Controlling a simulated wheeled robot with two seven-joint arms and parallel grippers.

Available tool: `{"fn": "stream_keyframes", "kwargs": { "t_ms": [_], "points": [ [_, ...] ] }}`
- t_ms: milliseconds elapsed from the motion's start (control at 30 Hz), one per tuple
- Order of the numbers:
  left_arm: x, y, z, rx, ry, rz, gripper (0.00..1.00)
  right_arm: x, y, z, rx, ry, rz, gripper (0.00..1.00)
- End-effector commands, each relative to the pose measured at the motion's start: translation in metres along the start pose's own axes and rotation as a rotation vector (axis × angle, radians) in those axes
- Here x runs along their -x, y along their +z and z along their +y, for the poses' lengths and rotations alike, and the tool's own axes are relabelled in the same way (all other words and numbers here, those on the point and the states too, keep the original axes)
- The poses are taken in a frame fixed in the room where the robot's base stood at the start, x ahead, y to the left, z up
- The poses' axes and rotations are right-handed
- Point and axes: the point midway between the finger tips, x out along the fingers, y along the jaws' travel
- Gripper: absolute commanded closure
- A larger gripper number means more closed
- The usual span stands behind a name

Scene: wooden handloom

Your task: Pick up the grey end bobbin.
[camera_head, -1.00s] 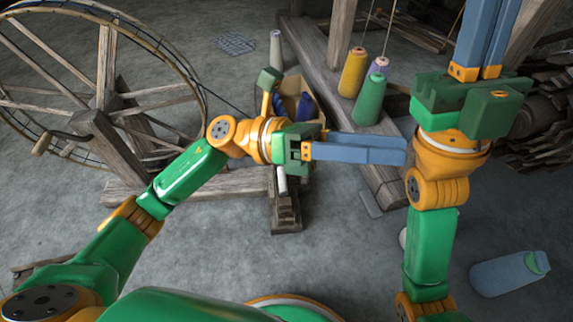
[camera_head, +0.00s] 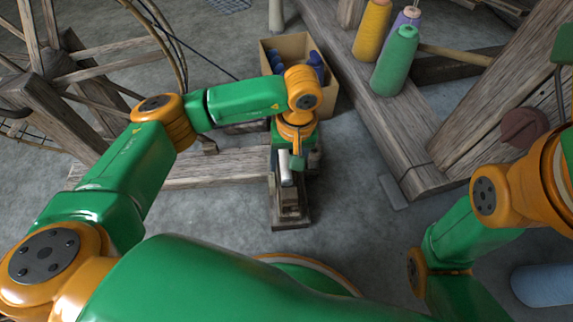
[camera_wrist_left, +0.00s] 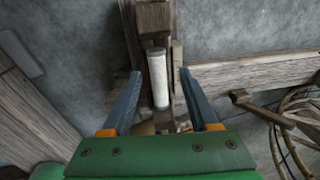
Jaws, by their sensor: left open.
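The grey end bobbin (camera_head: 286,168) is a pale cylinder on a small dark wooden stand (camera_head: 291,213) in the middle of the head view. In the left wrist view the bobbin (camera_wrist_left: 158,78) appears between the two blue fingers, lengthwise with them. My left gripper (camera_wrist_left: 159,74) is open, with clear gaps on both sides of the bobbin. In the head view my left gripper (camera_head: 298,160) points down over the stand, and its wrist hides part of it. I cannot tell its exact height above the bobbin. My right arm is at the right edge, its fingers out of frame.
A cardboard box (camera_head: 325,98) with dark blue items stands behind my left wrist. Yellow (camera_head: 372,30), purple and green (camera_head: 395,62) cones stand on a wooden beam. A spoked wheel (camera_head: 95,72) is at left. A blue cylinder (camera_head: 545,285) lies at lower right.

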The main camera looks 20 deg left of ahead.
Motion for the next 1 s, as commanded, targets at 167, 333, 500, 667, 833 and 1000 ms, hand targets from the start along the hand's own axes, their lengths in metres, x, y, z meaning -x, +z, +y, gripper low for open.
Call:
{"fn": "stream_keyframes", "kwargs": {
  "t_ms": [167,333,500,667,833,1000],
  "points": [
    [-0.044,0.0,0.005,0.001,0.001,-0.003,0.4,0.029,-0.016,-0.009,0.001,-0.006,0.021,1.0],
    [-0.041,0.0,0.004,0.002,0.003,-0.003,0.4,0.025,-0.015,-0.008,0.001,-0.006,0.02,1.0],
    [-0.04,0.001,0.004,0.002,0.003,-0.004,0.72,0.025,-0.014,-0.008,0.001,-0.006,0.02,1.0],
    [-0.04,0.001,0.004,0.002,0.003,-0.004,1.0,0.025,-0.014,-0.008,0.001,-0.006,0.02,1.0],
    [-0.04,0.001,0.004,0.002,0.003,-0.004,1.0,0.025,-0.014,-0.008,0.001,-0.005,0.019,1.0],
    [-0.033,0.0,0.003,0.002,0.004,-0.004,1.0,0.018,-0.012,-0.006,0.002,-0.005,0.019,1.0]
  ]
}}
